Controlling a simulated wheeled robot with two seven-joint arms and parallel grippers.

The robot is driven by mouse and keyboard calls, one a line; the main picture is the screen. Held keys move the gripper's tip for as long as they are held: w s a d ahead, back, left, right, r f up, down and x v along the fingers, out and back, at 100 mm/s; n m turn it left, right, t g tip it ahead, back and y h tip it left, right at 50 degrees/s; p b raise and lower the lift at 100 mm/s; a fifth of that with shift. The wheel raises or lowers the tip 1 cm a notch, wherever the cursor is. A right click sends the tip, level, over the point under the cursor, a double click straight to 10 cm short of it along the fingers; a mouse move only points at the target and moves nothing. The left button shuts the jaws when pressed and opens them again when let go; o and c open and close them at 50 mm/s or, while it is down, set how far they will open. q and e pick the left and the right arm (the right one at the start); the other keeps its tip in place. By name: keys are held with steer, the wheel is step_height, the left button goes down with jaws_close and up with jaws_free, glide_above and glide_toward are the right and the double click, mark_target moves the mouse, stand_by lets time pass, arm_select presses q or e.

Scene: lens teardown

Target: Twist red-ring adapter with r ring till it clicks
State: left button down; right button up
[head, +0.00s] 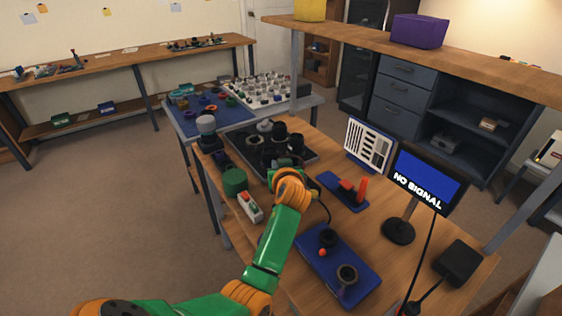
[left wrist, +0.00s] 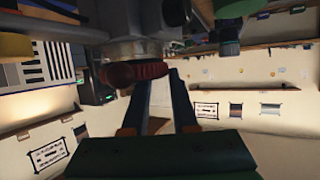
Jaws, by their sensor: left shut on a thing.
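A red ribbed ring (left wrist: 148,70), which looks like the red-ring adapter, shows in the left wrist view beneath a grey metal body (left wrist: 128,47). My left gripper (left wrist: 160,80) has its two fingertips at this ring and is shut on it; the exact contact is partly hidden. In the head view my green and orange left arm reaches over the workbench, and its wrist hides the gripper and the ring. My right gripper is not in view.
The wooden workbench (head: 386,250) holds a dark tray (head: 240,140) of black lens parts, a green cylinder (head: 235,181), a small switch box (head: 249,206), a blue board (head: 325,279) with black round parts, a blue stand (head: 331,186) with red pieces, and a monitor (head: 428,180) reading "NO SIGNAL".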

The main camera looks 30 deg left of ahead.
arm_select(q)
steer(key=shift+a+r+m+t+h+p, duration=0.15)
steer(key=shift+m+t+h+p, duration=0.25)
steer(key=shift+p, duration=0.35)
steer(key=shift+w+m+h+p, duration=0.1)
steer(key=shift+m+h+p, duration=0.25)
steer(key=shift+p, duration=0.2)
steer(key=shift+w+a+m+t+h+p, duration=0.1)
steer(key=shift+a+m+t+h+p, duration=0.2)
steer(key=shift+m+t+h+p, duration=0.85)
steer(key=shift+g+p, duration=0.35)
